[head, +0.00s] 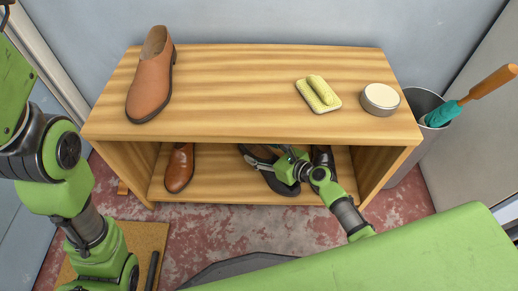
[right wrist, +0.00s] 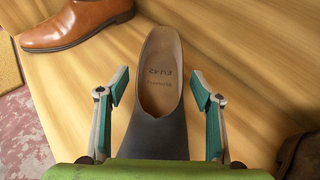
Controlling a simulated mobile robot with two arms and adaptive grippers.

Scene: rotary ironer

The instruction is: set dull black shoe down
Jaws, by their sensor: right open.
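The dull black shoe (head: 257,151) rests on the lower shelf of the wooden bench, partly covered by my right gripper in the head view. In the right wrist view the shoe (right wrist: 157,128) shows its tan insole with printed lettering, heel end pointing away from the gripper. My right gripper (right wrist: 158,90) is open. Its two fingers stand on either side of the shoe, with a visible gap on each side. My left arm shows at the left of the head view, but its gripper is not seen.
A brown shoe (head: 180,168) stands left on the lower shelf (head: 215,185). A darker shoe (head: 323,157) stands right, close to my gripper. On the bench top are a tan shoe (head: 151,78), a yellow sponge-like block (head: 319,95) and a round tin (head: 380,98). A bin (head: 425,105) stands right.

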